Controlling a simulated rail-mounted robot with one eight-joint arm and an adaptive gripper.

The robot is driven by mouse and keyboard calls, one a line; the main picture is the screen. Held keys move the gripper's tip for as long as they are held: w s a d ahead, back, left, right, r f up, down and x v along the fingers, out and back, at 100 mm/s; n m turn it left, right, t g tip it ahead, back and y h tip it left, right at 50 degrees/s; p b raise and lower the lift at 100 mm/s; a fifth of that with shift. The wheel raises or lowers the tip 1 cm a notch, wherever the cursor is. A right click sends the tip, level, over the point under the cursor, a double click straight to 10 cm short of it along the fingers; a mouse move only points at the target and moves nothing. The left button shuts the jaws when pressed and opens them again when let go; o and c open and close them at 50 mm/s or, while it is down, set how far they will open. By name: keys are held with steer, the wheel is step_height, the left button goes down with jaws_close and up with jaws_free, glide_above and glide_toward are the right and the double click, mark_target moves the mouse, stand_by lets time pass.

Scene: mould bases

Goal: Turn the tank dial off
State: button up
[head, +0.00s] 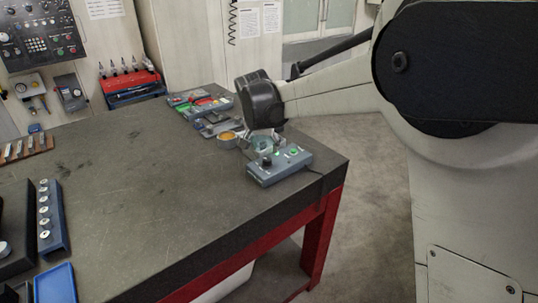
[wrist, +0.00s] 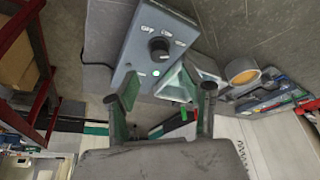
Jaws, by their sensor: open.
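The grey-blue control box (head: 283,169) sits at the table's right corner. A pale round spot lies on the face below the dial. My gripper (head: 265,138) is over the far side of the box in the head view and partly hides it. In the wrist view my gripper (wrist: 168,92) is open, with its two fingertips apart and the dial beyond them. Nothing is held between the fingers.
A small cup with orange contents (head: 227,139) stands left of the gripper. Trays of tools (head: 205,105) lie behind it. A blue rack (head: 52,220) with several round pieces is at the left. The middle of the dark table (head: 140,180) is clear.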

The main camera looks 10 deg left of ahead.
mark_target(267, 159)
steer(key=x, duration=0.7)
steer(key=shift+w+f, duration=0.1)
steer(key=shift+f, duration=0.1)
jaws_close()
steer(key=shift+d, duration=0.1)
